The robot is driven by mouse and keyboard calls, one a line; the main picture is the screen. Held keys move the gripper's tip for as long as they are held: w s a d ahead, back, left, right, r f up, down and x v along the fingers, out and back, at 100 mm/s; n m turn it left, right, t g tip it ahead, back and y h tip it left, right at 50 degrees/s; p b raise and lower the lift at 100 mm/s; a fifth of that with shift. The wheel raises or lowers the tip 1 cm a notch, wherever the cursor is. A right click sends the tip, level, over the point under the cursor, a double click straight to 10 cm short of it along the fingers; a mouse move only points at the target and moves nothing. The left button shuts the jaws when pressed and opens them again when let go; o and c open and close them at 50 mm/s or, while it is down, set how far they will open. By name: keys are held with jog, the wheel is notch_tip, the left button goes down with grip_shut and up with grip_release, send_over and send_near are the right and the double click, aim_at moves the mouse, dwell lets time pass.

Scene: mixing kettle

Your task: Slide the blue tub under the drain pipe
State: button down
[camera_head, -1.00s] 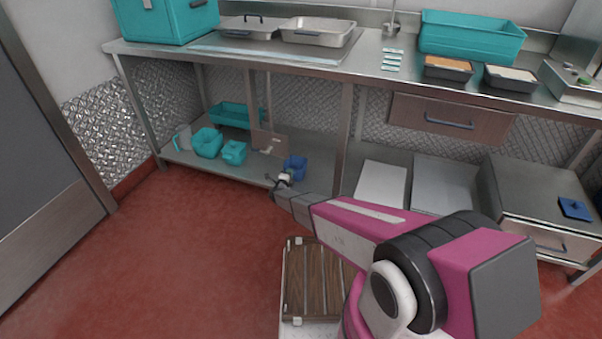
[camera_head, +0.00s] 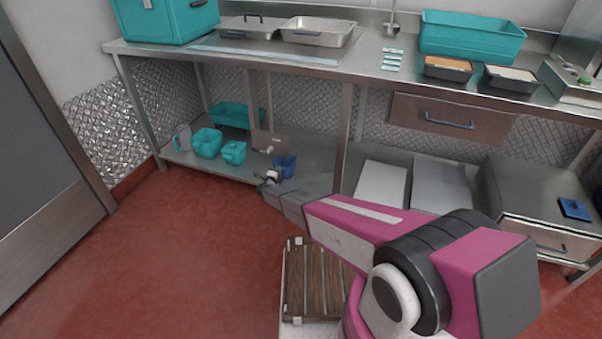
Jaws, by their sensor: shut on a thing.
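The blue tub (camera_head: 287,168) is a small dark blue container on the lower steel shelf, under the counter. My gripper (camera_head: 273,178) is at its front left side and is shut on it; the fingertips are small and partly hidden. The drain pipe (camera_head: 267,150) appears as a short pale spout in front of a brownish panel below the counter. It is up and to the left of the tub in the picture. The tub stands close to the spout, but I cannot tell whether any part of it is beneath.
Teal containers (camera_head: 207,143) and a grey jug (camera_head: 182,139) stand left on the lower shelf (camera_head: 215,168). A teal tray (camera_head: 230,116) lies behind. A shelf leg (camera_head: 343,150) rises right of the tub. Red floor (camera_head: 200,250) is clear in front.

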jog(key=shift+w+a, duration=0.4)
jog(key=shift+a, duration=0.65)
jog(key=shift+w+a, duration=0.35)
jog(key=shift+a, duration=0.7)
jog(key=shift+w+a, duration=0.4)
jog(key=shift+a, duration=0.65)
jog(key=shift+f, duration=0.1)
jog(key=c, duration=0.7)
grip_release()
jog(key=shift+s, duration=0.2)
jog(key=v, duration=0.6)
jog(key=shift+s, duration=0.35)
jog(key=shift+a, duration=0.1)
